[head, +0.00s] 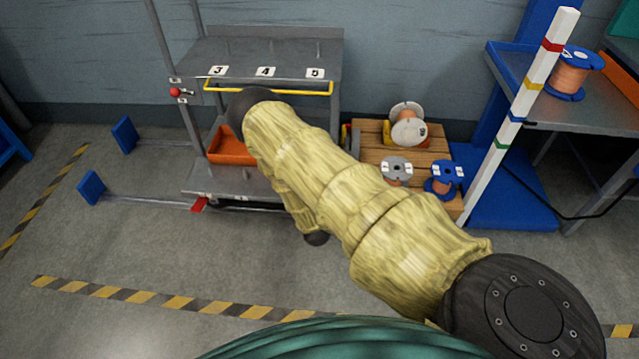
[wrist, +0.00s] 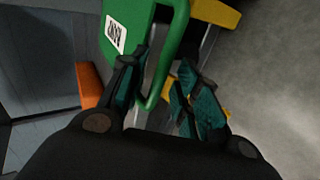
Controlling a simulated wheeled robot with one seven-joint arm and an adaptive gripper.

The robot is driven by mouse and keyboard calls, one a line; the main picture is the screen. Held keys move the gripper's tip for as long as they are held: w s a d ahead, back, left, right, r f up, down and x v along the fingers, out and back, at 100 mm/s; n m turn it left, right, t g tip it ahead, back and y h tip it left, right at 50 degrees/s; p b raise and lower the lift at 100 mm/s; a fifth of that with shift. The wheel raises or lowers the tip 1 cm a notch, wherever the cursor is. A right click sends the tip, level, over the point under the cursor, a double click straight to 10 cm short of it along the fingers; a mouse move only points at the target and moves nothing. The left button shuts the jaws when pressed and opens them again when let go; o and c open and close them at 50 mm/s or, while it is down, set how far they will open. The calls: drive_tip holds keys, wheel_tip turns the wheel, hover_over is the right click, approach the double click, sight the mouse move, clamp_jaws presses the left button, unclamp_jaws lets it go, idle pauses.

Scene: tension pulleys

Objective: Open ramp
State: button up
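In the wrist view, a green part with a white label (wrist: 116,35), its lettering hard to read, carries a green loop handle (wrist: 182,25). I take it to be the ramp. My gripper (wrist: 162,68) is open, with its two dark teal-padded fingers on either side of the lower end of the handle. A gap shows between the fingers, and I cannot tell whether either touches the handle. In the head view my yellow-sleeved arm hides the gripper, and I cannot make out the green part there.
A grey rack (head: 262,48) with numbered labels and a yellow rail stands behind my arm. An orange bin (head: 228,150) sits on it. A wooden crate (head: 375,158) with several spools is to its right. A striped pole (head: 520,105) stands further right. The left floor is mostly clear.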

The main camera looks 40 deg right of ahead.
drive_tip(key=v, duration=1.2)
idle(0.5)
drive_tip(key=s+a+r+m+g+y, duration=0.1)
drive_tip(key=s+a+m+g+y, duration=0.15)
drive_tip(key=s+a, duration=0.55)
drive_tip(key=s+a+r+m+g+y, duration=0.2)
drive_tip(key=s+a+m+g, duration=0.15)
drive_tip(key=s, duration=0.85)
drive_tip(key=s+a+r+m+g+y, duration=0.1)
drive_tip(key=s+a+m+g+y, duration=0.2)
drive_tip(key=s+a, duration=0.5)
wheel_tip(320, 180, up, 26)
drive_tip(key=s+d+p, duration=0.2)
drive_tip(key=p, duration=2.4)
drive_tip(key=shift+s+m, duration=0.2)
drive_tip(key=shift+m, duration=0.2)
